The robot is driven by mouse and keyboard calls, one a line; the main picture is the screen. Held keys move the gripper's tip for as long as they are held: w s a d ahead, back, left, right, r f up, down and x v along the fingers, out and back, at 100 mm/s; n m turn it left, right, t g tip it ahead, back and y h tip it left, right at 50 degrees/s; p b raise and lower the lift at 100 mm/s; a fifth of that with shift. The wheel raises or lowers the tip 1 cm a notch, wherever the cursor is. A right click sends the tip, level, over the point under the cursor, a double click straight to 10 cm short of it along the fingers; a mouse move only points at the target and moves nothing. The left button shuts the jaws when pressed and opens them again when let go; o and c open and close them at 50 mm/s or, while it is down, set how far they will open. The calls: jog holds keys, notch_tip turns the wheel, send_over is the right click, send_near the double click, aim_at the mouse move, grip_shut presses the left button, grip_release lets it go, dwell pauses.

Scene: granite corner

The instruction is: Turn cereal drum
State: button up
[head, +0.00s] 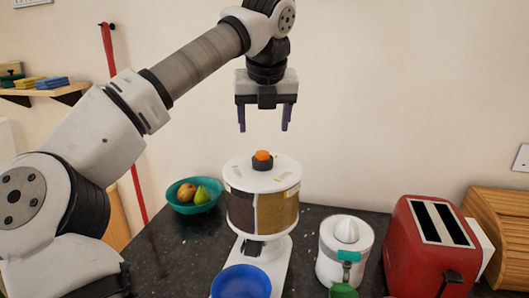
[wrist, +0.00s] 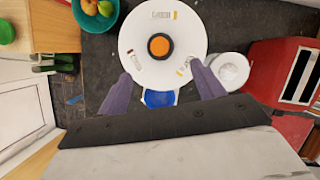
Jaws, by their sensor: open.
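The cereal drum (head: 262,195) is a round white-topped dispenser with brown and golden sections in its side. It stands upright on a white base on the dark counter. An orange-topped black knob (head: 262,160) sits at the centre of its lid. The wrist view shows the lid (wrist: 140,50) and the knob (wrist: 159,46) from above. My gripper (head: 265,118) hangs above the drum, pointing down, open and empty, apart from the knob. In the wrist view its two purple fingers (wrist: 162,92) are spread wide, nearer the lower edge of the lid than the knob.
A blue bowl (head: 241,284) is at the drum's front. A teal bowl of fruit (head: 194,195) is behind left. A white juicer (head: 345,250), a red toaster (head: 425,245) and a wooden bread box (head: 500,225) stand to the right. The air around the knob is clear.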

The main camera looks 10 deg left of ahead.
aim_at(263, 153)
jog(key=p+x, duration=0.2)
jog(key=x, duration=0.8)
jog(key=shift+w+f, duration=0.15)
jog(key=shift+f, duration=0.05)
jog(key=c, duration=1.4)
